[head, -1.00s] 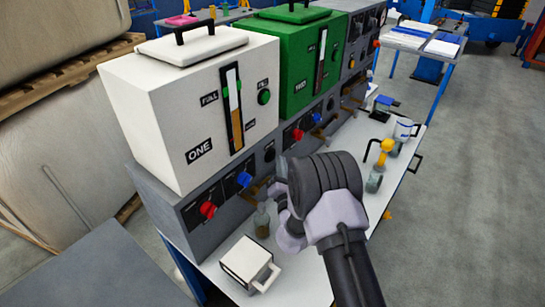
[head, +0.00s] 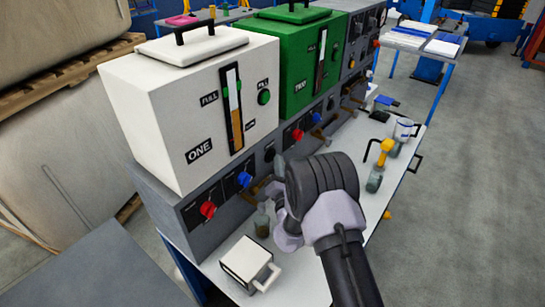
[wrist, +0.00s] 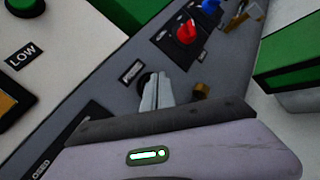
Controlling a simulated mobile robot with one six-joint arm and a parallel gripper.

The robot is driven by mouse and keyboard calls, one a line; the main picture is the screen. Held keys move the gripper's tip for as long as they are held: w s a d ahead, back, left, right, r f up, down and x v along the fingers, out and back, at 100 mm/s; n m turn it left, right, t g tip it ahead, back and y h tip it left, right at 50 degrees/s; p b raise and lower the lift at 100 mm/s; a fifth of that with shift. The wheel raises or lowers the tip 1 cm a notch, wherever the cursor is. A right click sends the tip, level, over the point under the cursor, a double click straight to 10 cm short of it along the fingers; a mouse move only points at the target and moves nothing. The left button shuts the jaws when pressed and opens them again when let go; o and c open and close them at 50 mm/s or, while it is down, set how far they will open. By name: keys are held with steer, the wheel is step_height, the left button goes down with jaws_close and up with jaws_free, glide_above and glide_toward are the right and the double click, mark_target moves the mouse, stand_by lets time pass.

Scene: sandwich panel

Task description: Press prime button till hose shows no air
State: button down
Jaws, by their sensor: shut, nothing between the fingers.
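A white tank marked ONE (head: 200,105) stands on a grey control panel (head: 225,200) with red and blue knobs. A dark round button (head: 269,153) sits on the panel face. In the wrist view a small label (wrist: 131,72), too blurred to read surely, stands beside a dark round button (wrist: 143,82). My gripper (wrist: 160,88) is shut and empty, its tips at that button and partly covering it. I cannot tell whether they touch or press it. A brass outlet (wrist: 200,91) is just right of the fingers. No clear hose or air bubbles can be made out.
A green tank (head: 297,60) adjoins on the right. A yellow-topped bottle (head: 376,178) and a mug (head: 403,130) stand farther along.

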steer(key=shift+w+a, duration=0.25)
steer(key=shift+a, duration=0.1)
stand_by(0.5)
stand_by(0.3)
steer(key=shift+s+d, duration=0.45)
steer(key=shift+d, duration=0.25)
steer(key=s+d, duration=0.1)
steer(key=d, duration=0.1)
steer(key=s+d, duration=0.1)
steer(key=d, duration=0.1)
steer(key=shift+s, duration=0.4)
stand_by(2.8)
